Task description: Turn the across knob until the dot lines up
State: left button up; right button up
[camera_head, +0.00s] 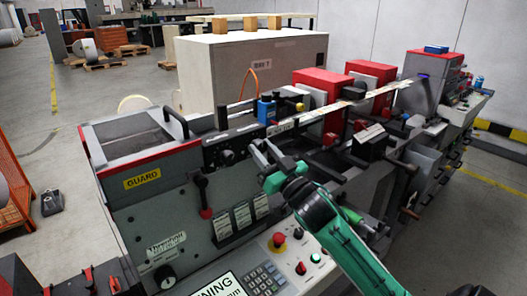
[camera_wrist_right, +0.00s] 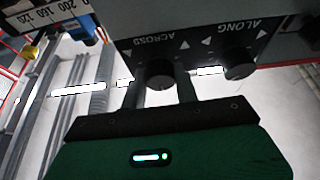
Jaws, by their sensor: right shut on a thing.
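The across knob (camera_wrist_right: 160,76) is a dark round knob below the printed word ACROSS in the right wrist view. It sits between the two fingers of my right gripper (camera_wrist_right: 160,90), which is shut on it. The dot and any mark it lines up with cannot be made out. In the head view my right gripper (camera_head: 266,152) is at the front of the machine, at the right part of the black control panel (camera_head: 213,158). The gripper hides the knob there. My left gripper is not in view.
The along knob (camera_wrist_right: 238,64) is close beside the across knob. A blue block (camera_head: 266,108) stands above the panel. A black lever with a red base (camera_head: 204,200), a red emergency button (camera_head: 279,239) and a keypad (camera_head: 262,279) are on the front below.

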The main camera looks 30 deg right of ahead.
jog(key=shift+n, duration=0.3)
jog(key=shift+d+n+g+y+p, duration=0.1)
jog(key=shift+n+g+y, duration=0.1)
jog(key=shift+n+y, duration=0.75)
jog(key=shift+n+g+y+p, duration=0.2)
jog(key=shift+n+y, duration=0.2)
jog(key=shift+n, duration=1.2)
jog(key=shift+d+n+g+y+p, duration=0.1)
jog(key=shift+n+g+y, duration=0.1)
jog(key=shift+n+y, duration=0.75)
jog(key=shift+n+h, duration=0.3)
jog(key=shift+n, duration=0.1)
jog(key=o, duration=1)
jog(key=shift+c, duration=0.2)
